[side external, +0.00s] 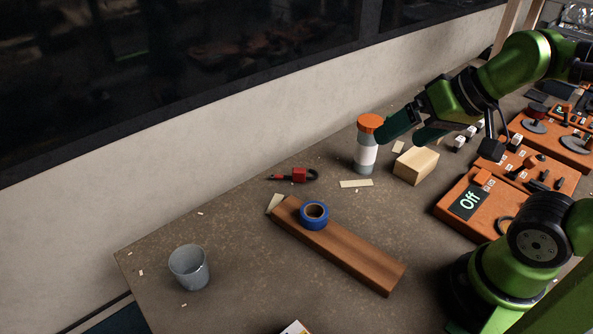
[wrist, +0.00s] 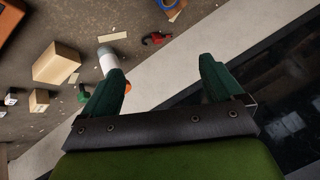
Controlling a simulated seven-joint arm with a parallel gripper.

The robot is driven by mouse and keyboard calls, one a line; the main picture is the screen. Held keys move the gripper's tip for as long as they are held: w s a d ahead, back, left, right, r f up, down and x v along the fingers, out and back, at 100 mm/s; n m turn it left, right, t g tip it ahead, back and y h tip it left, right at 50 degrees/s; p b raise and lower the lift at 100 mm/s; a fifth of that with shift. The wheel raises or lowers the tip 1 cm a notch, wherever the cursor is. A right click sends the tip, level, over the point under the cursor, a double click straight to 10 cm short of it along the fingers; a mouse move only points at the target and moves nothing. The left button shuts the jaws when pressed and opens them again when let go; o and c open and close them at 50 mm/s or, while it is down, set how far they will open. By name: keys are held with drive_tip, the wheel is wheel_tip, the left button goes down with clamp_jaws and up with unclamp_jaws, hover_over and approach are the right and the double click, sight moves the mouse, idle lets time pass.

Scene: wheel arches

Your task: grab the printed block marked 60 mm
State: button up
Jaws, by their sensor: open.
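Several small pale blocks with dark marks (side external: 459,142) stand on the table right of my gripper in the side view. Similar small marked blocks (wrist: 11,98) show at the left edge of the wrist view. Their marks are too small to read, so I cannot tell which one says 60 mm. My gripper (side external: 413,131) is open and empty above the table, near the orange-capped bottle and the plain wooden block. In the wrist view my gripper's fingers (wrist: 160,70) are wide apart with nothing between them, and the left one overlaps the bottle's cap.
The bottle (side external: 366,157) and wooden block (side external: 417,167) stand close below my gripper. Orange panels (side external: 468,215) crowd the right. A wall runs behind.

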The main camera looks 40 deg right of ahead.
drive_tip(key=shift+d, duration=0.1)
drive_tip(key=w+d+f+m+g+h, duration=0.1)
drive_tip(key=w+d+f+g, duration=0.1)
drive_tip(key=w+d, duration=0.6)
drive_tip(key=w+d+f+m+g+h, duration=0.1)
drive_tip(key=w+d+g, duration=0.15)
drive_tip(key=d, duration=0.95)
drive_tip(key=w+d+f+n+g, duration=0.15)
drive_tip(key=d+n, duration=0.25)
drive_tip(key=d, duration=0.7)
drive_tip(key=s+d+f+n+g, duration=0.1)
drive_tip(key=d+f+n, duration=0.2)
drive_tip(key=d, duration=0.8)
drive_tip(key=f, duration=1)
drive_tip(key=shift+w+f, duration=0.3)
drive_tip(key=shift+f, duration=0.1)
drive_tip(key=shift+w+d+f, duration=0.15)
drive_tip(key=shift+w+f, duration=0.05)
drive_tip(key=shift+f, duration=1.3)
drive_tip(key=shift+w+d+f, duration=0.1)
drive_tip(key=shift+w+f, duration=0.05)
drive_tip(key=shift+f, duration=1.3)
